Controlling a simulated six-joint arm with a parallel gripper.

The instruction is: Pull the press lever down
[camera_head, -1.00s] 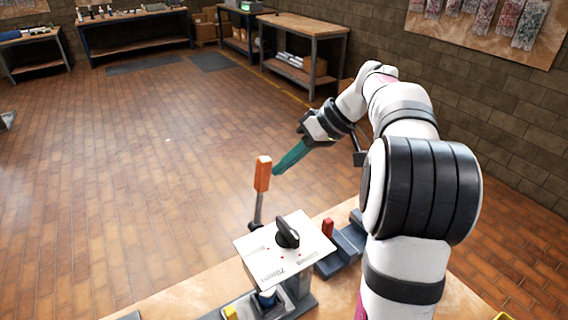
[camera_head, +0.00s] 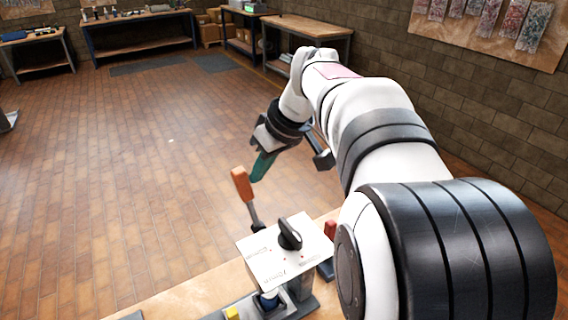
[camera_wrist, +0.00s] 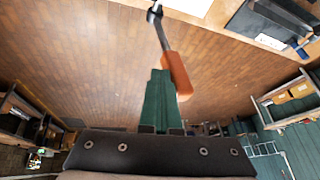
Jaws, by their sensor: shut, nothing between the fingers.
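The press lever has an orange handle (camera_head: 242,184) on a dark metal rod. It leans up and to the left from the press (camera_head: 284,252), which has a white printed top plate and a black knob. My gripper (camera_head: 257,178) is shut and empty, its teal fingers against or very close to the right side of the handle near its top. In the wrist view the closed fingers (camera_wrist: 160,80) lie along the orange handle (camera_wrist: 178,76) and appear to touch it; they are not around it. The lever's pivot is hidden behind the top plate.
The press stands on a wooden workbench (camera_head: 180,298). A red part (camera_head: 330,229) sits just right of it, partly hidden by my arm. A yellow block (camera_head: 232,313) is at the press's front. Open floor lies beyond the bench; other benches stand far back.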

